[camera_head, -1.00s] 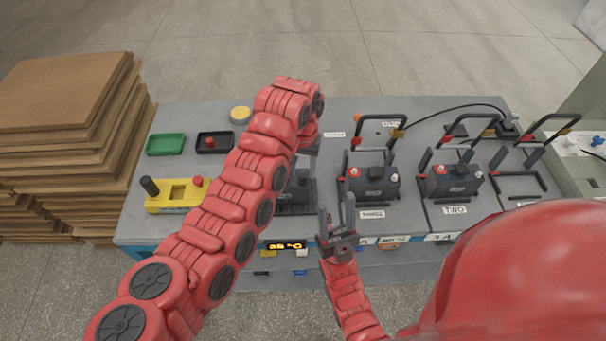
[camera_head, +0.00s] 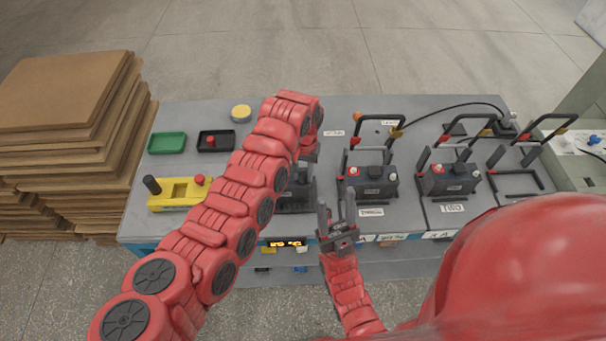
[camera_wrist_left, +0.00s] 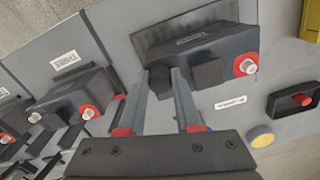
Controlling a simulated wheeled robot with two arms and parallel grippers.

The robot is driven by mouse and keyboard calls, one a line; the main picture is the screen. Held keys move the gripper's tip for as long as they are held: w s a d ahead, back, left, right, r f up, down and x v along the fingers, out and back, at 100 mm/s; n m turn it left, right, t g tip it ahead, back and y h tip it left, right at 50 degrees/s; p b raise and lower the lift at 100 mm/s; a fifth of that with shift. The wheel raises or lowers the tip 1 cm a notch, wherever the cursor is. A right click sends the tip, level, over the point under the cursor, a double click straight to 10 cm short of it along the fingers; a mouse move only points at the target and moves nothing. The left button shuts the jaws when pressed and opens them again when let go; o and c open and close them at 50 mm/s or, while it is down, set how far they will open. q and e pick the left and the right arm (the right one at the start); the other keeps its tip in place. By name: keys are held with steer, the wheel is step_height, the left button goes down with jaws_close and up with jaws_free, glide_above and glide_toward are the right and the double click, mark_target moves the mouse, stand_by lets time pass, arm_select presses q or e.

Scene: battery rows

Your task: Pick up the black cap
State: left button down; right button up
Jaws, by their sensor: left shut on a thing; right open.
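The black cap (camera_wrist_left: 160,80) is on a dark grey battery (camera_wrist_left: 205,58), at the end away from the red terminal (camera_wrist_left: 246,64). In the left wrist view, my left gripper (camera_wrist_left: 161,84) has its two fingers on either side of the cap and is shut on it. In the head view, my left gripper (camera_head: 307,157) is over that battery (camera_head: 297,196), and my arm hides the cap. My right gripper (camera_head: 337,213) is open and empty at the table's front edge.
Two more batteries stand to the right, one (camera_head: 373,181) near the middle and one (camera_head: 450,178) further right, with black handle frames. A yellow tester (camera_head: 180,194), a green tray (camera_head: 166,143), a black tray (camera_head: 229,133) and a yellow cap (camera_head: 241,112) are at the left.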

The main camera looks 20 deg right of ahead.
mark_target(303, 174)
arm_select(q)
steer(key=shift+r, duration=0.1)
steer(key=shift+r, duration=0.2)
step_height(303, 174, up, 8)
steer(key=b, duration=0.3)
steer(key=shift+r, duration=0.75)
steer(key=c, duration=1.2)
jaws_free()
jaws_close()
